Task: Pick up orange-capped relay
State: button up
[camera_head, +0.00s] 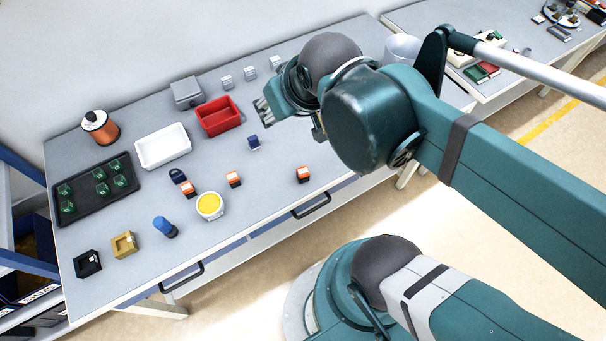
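Three small blocks with orange on them, which look like orange-capped relays, lie on the grey table. One relay (187,188) is at the left, beside a dark blue item. Another relay (233,180) is in the middle, right of the yellow-topped round dish. A third relay (302,175) is farther right, near the table's front edge. My gripper (264,109) is above the back right part of the table, apart from all three. Its fingers are small and partly hidden by my wrist, so their opening cannot be told. I see nothing clearly held in it.
A dark blue block (254,142) stands below my gripper. A red bin (218,117), a white bin (163,146) and a black tray (96,189) with green pieces lie behind and left. The yellow-topped dish (209,205) and blue bottle-like item (164,227) stand near the front.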

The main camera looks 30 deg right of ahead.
jog(key=n+g+b, duration=0.4)
jog(key=n+g, duration=0.3)
jog(key=n, duration=0.7)
send_over(304, 170)
jog(key=f, duration=1.4)
jog(key=w+f, duration=0.1)
jog(key=f, duration=0.6)
jog(key=shift+a+f, duration=0.1)
jog(key=shift+s+f+n, duration=0.5)
jog(key=shift+f+n, duration=0.4)
jog(key=shift+f, duration=0.1)
jog(key=shift+f+b, duration=0.6)
jog(key=shift+f, duration=0.6)
jog(key=shift+f, duration=0.1)
